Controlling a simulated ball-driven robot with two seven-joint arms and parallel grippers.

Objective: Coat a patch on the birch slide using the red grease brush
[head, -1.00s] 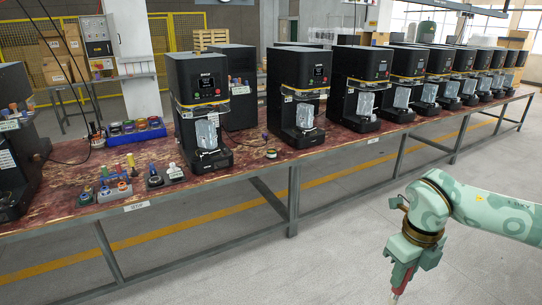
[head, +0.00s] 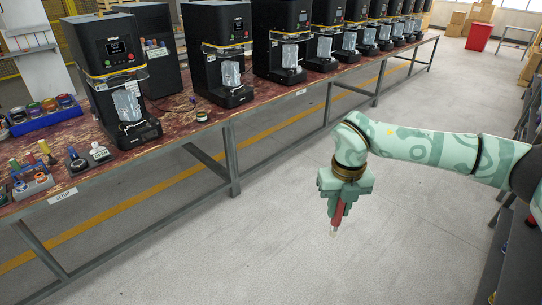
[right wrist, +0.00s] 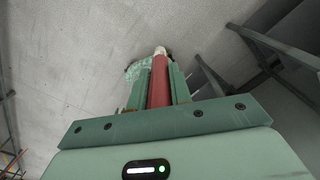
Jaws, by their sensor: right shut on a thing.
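My right gripper (head: 337,206) is shut on the red grease brush (head: 336,220) and holds it above open floor, right of the bench. The brush points down, with a pale tip below the red handle. In the right wrist view the red handle (right wrist: 159,84) sits between the two green fingers, with the pale tip beyond them. I cannot make out a birch slide in either view. My left gripper is not in view.
A long bench (head: 215,113) carries a row of black seamer machines (head: 112,75). Near its left end stand a blue tray of jars (head: 42,116) and a grey holder with small tools (head: 33,185). A red bin (head: 479,37) stands far back. Grey floor between is clear.

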